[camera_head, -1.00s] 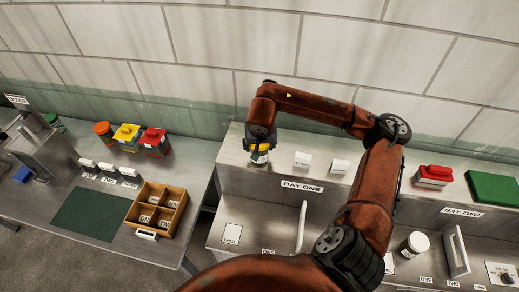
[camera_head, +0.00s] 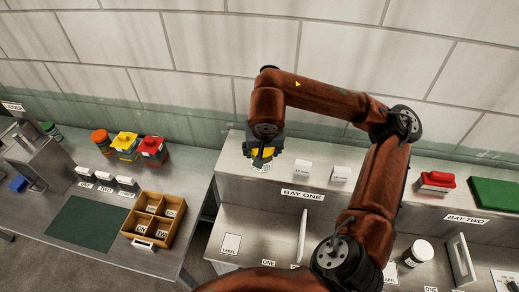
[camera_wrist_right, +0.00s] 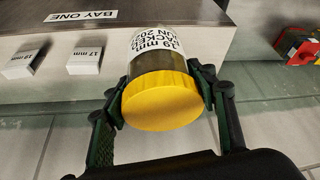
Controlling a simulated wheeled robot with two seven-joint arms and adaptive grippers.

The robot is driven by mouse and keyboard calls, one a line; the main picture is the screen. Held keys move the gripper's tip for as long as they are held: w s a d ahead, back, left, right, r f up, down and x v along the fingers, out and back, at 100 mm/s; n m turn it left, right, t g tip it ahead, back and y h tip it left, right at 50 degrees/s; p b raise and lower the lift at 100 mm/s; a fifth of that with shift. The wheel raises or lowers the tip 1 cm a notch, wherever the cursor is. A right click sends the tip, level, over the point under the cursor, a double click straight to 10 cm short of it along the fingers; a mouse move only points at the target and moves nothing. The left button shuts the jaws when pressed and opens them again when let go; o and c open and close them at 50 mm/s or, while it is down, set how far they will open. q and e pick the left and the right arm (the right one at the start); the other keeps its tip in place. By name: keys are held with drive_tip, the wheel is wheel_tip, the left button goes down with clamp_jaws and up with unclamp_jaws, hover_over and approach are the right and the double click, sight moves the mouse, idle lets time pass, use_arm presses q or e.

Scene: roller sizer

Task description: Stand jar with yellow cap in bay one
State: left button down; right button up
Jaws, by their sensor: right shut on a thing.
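My right gripper (camera_head: 264,150) is at the left end of the shelf top above bay one. It is shut on the jar with the yellow cap (camera_head: 263,153). In the right wrist view the yellow cap (camera_wrist_right: 160,98) sits between the green fingers, and the jar's label (camera_wrist_right: 158,45) reads 19 mm. The jar's base is hidden, so I cannot tell whether it touches the shelf top. Bay one (camera_head: 258,229), under its BAY ONE sign (camera_head: 302,195), holds a LABEL card (camera_head: 231,244) and an upright handle-like plate (camera_head: 303,236). My left gripper is not in view.
Two white tags (camera_head: 303,168), marked 19 mm and 17 mm in the wrist view (camera_wrist_right: 85,60), stand right of the jar. A white-lidded jar (camera_head: 418,252) stands toward bay two. Orange, yellow and red-lidded jars (camera_head: 124,146) and a wooden divided box (camera_head: 155,220) are on the left table.

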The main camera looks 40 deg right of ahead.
drive_tip(key=s+a+r, duration=0.2)
drive_tip(key=s+a, duration=0.1)
drive_tip(key=s, duration=0.2)
drive_tip(key=s+a+f+m+g+h+b, duration=0.1)
drive_tip(key=s+a+f+m+g, duration=0.2)
drive_tip(key=s+a+f+m, duration=0.55)
drive_tip(key=s+a+f+m+g, duration=0.4)
drive_tip(key=f+m, duration=0.6)
drive_tip(key=f, duration=0.5)
drive_tip(key=shift+m, duration=0.25)
drive_tip(key=shift+w+d+f+p, duration=0.15)
drive_tip(key=shift+w+d+f, duration=1.5)
drive_tip(key=shift+f, duration=0.45)
drive_tip(key=shift+w+d+f+p, duration=0.1)
drive_tip(key=shift+w+d+f, duration=1.35)
drive_tip(key=shift+d+f, duration=0.55)
drive_tip(key=shift+w+d+f+p, duration=0.15)
drive_tip(key=shift+w+d+f, duration=1.45)
drive_tip(key=shift+f, duration=0.6)
drive_tip(key=shift+f, duration=0.1)
drive_tip(key=o, duration=1.5)
drive_tip(key=shift+s, duration=0.1)
